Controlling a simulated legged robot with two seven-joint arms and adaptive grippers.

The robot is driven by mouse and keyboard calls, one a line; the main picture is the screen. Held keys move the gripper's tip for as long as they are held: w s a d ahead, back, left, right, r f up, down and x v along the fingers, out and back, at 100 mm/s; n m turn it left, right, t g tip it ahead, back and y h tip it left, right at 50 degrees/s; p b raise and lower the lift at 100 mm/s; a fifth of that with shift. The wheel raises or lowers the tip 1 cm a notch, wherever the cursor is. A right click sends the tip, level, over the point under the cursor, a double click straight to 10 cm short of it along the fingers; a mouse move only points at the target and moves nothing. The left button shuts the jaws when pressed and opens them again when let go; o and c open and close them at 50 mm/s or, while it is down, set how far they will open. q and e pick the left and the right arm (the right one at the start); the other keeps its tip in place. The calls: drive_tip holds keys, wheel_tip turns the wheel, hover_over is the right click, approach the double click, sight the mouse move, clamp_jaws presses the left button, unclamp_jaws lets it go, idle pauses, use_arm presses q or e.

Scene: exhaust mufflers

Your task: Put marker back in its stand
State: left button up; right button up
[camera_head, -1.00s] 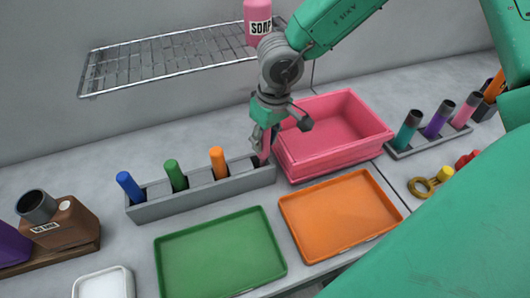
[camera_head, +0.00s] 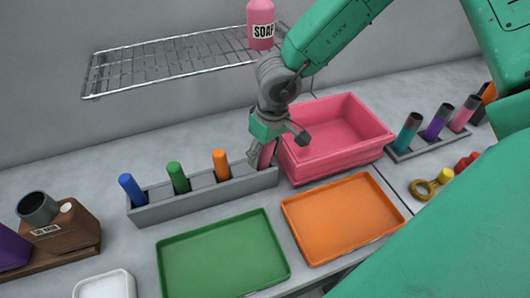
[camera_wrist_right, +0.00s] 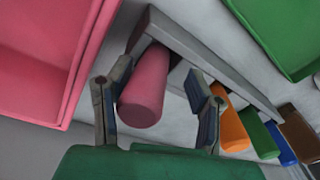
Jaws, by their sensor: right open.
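A pink marker (camera_head: 266,154) stands in the right end of the grey marker stand (camera_head: 205,198), tilted slightly. Blue, green and orange markers stand in the other slots to its left. My right gripper (camera_head: 262,155) is at the pink marker. In the right wrist view the gripper (camera_wrist_right: 155,105) is open, with its fingers on either side of the pink marker (camera_wrist_right: 145,95) and a gap at the right finger. The marker's lower end is inside the stand. My left gripper is not in view.
A pink bin (camera_head: 335,140) is close to the right of my right gripper. Green (camera_head: 222,255) and orange (camera_head: 342,218) trays lie in front. A wire rack (camera_head: 180,58) with a soap bottle (camera_head: 261,25) is behind. Several coloured tubes (camera_head: 437,122) stand at the right.

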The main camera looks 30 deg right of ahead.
drive_tip(key=r, duration=0.3)
drive_tip(key=r+p, duration=0.1)
drive_tip(key=r, duration=0.1)
drive_tip(key=shift+s+a+r, duration=0.1)
drive_tip(key=shift+a+r, duration=0.15)
drive_tip(key=shift+r, duration=0.1)
drive_tip(key=d+r, duration=0.1)
drive_tip(key=r, duration=0.2)
drive_tip(key=d+r+p, duration=0.1)
drive_tip(key=r, duration=0.1)
drive_tip(key=shift+s+d+r, duration=0.15)
drive_tip(key=shift+s+d, duration=0.15)
drive_tip(key=shift+s, duration=0.05)
drive_tip(key=shift+a+r, duration=0.2)
drive_tip(key=shift+a, duration=0.65)
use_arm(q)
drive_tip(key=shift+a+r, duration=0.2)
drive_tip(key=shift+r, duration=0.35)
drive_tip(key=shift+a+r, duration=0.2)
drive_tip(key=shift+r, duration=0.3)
use_arm(e)
drive_tip(key=shift+d, duration=0.1)
